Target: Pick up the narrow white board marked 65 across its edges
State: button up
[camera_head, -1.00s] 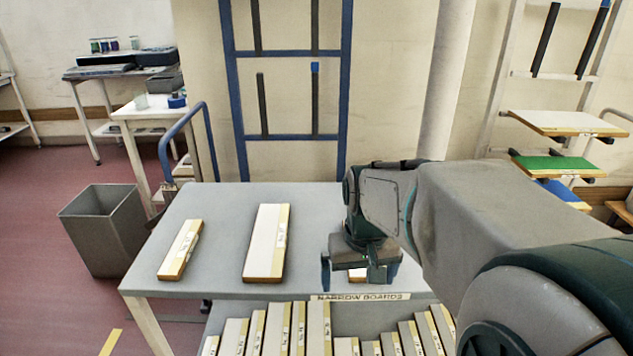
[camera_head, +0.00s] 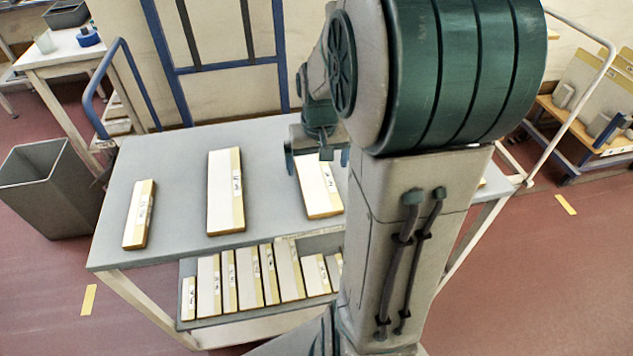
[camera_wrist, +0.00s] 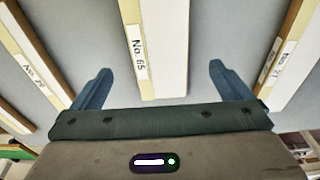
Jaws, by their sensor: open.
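The narrow white board marked No. 65 (camera_wrist: 165,45) lies flat on the grey table, with a yellow strip along one side. In the wrist view it runs between the two fingers of my gripper (camera_wrist: 160,71), with a gap on each side. In the head view my gripper (camera_head: 317,164) is over a white board (camera_head: 320,198), which appears to be the same one; its far end is partly hidden by the gripper. The fingers are open and hold nothing. I cannot tell the exact height of the fingertips above the table.
A wide white board (camera_head: 219,195) and a slim one (camera_head: 137,218) lie to the left on the table (camera_head: 175,165). In the wrist view boards flank it on the left (camera_wrist: 30,65) and right (camera_wrist: 292,55). Several boards stand on the lower shelf (camera_head: 240,312). A grey bin (camera_head: 45,200) stands left.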

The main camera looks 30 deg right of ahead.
aim_at(317, 182)
jog(key=shift+w+d+f, duration=0.1)
jog(key=shift+w+f, duration=0.05)
jog(key=shift+f, duration=1.35)
jog(key=shift+w+f, duration=0.1)
jog(key=shift+f, duration=1.35)
jog(key=c, duration=1.1)
